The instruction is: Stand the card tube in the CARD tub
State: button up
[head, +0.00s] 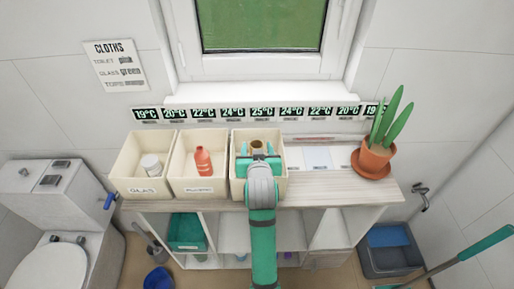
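The brown card tube (258,144) shows its open round top inside the third cream tub (281,183), the right-hand one in the row. It looks roughly upright, but its lower part is hidden behind my gripper. My teal gripper (259,157) is over this tub, right at the tube. The fingertips are not clear, so I cannot tell whether they are shut on the tube or whether it rests on the tub floor. My arm covers the front of this tub, so its label cannot be read.
The left tub (142,191), labelled GLAS, holds a white jar (151,166). The middle tub (200,187) holds a red bottle (203,161). A potted plant (375,158) stands at the shelf's right end. White cards (318,157) lie between it and the tubs.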

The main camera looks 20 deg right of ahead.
jog(key=shift+r, duration=0.25)
jog(key=v, duration=1.2)
dwell(0.3)
